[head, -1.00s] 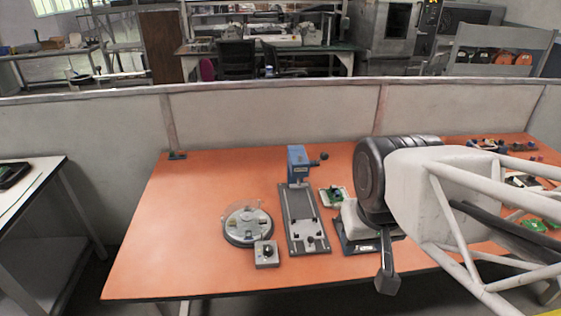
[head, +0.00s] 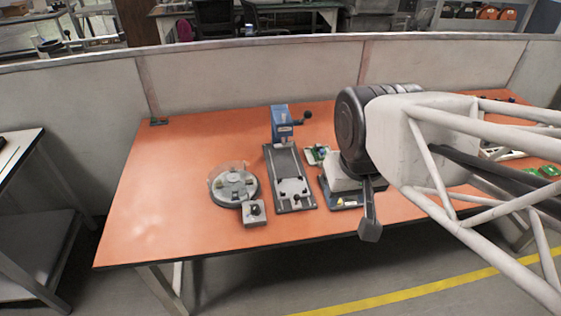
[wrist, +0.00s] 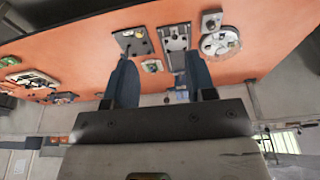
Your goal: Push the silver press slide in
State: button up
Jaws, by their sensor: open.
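The press stands mid-table, with a blue head (head: 283,124) and black knob at the back of a long grey base (head: 283,162). The silver press slide (head: 293,187) sits at the near end of the base, away from the head. In the wrist view the press base (wrist: 175,42) appears upside down, beyond the fingers. My gripper (wrist: 160,80) is open, with two dark blue fingers wide apart and nothing between them. In the head view a dark finger (head: 370,222) shows right of the press, near the table's front edge, apart from the slide.
Left of the press are a round turntable (head: 222,194) with a clear cover and a small grey knob box (head: 254,214). Right of it are a green circuit board (head: 317,154) and a dark-based device (head: 342,199), partly behind my arm.

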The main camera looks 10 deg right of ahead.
dwell(0.4)
jog(key=n+y, duration=0.1)
jog(key=n, duration=2.4)
send_over(297, 195)
jog(key=s+d, duration=0.1)
jog(key=shift+g, duration=0.4)
jog(key=shift+s+f, duration=0.2)
jog(key=shift+f, duration=11.5)
jog(key=shift+f, duration=0.1)
jog(key=shift+w+a+f, duration=0.15)
jog(key=shift+w+f, duration=0.05)
jog(key=shift+f, duration=1.05)
jog(key=shift+w+a+f, duration=0.15)
jog(key=shift+w+f, duration=0.05)
jog(key=shift+f, duration=1)
jog(key=shift+w+a+f, duration=0.15)
jog(key=shift+w+f, duration=0.05)
jog(key=shift+f, duration=1.05)
grip_shut()
